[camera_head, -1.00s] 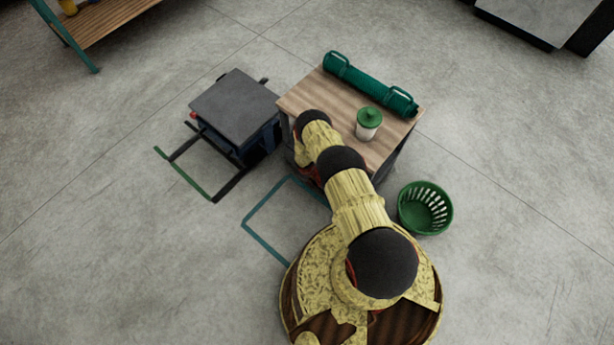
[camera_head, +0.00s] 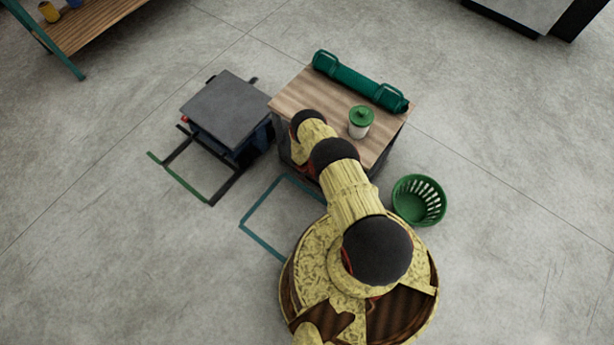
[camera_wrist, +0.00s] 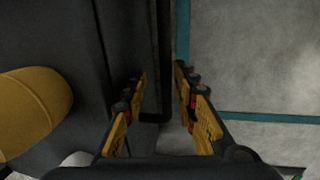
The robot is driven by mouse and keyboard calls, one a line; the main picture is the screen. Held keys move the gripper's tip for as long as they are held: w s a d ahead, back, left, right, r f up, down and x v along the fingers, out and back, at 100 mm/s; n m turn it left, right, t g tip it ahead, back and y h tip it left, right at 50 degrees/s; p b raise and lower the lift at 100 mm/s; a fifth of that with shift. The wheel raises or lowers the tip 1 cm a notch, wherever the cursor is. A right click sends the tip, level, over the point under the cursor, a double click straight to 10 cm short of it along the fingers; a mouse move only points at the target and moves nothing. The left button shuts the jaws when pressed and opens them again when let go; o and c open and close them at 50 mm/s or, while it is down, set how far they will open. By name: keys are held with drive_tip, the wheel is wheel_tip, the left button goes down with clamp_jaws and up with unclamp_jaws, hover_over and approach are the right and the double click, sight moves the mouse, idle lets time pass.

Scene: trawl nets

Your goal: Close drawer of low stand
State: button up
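The low stand (camera_head: 290,98) has a wooden top and dark sides. Its front is mostly hidden behind my arm in the head view. In the wrist view, a dark upright panel (camera_wrist: 154,60), seemingly the drawer front, runs between the fingers of my gripper (camera_wrist: 160,82). The fingers are apart, one on each side of this panel; I cannot tell whether either touches it. A rounded yellow object (camera_wrist: 32,112) shows over a dark surface at left. How far out the drawer stands is unclear. My gripper is hidden in the head view.
A green basket (camera_head: 419,200) is right of the stand, a dark cart (camera_head: 228,108) left. Teal floor tape (camera_head: 262,238) marks open floor in front.

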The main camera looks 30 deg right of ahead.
drive_tip(key=shift+s+a, duration=0.1)
wheel_tip(320, 180, up, 12)
drive_tip(key=a, duration=0.2)
drive_tip(key=shift+s, duration=0.35)
idle(0.7)
drive_tip(key=shift+f, duration=0.1)
idle(0.4)
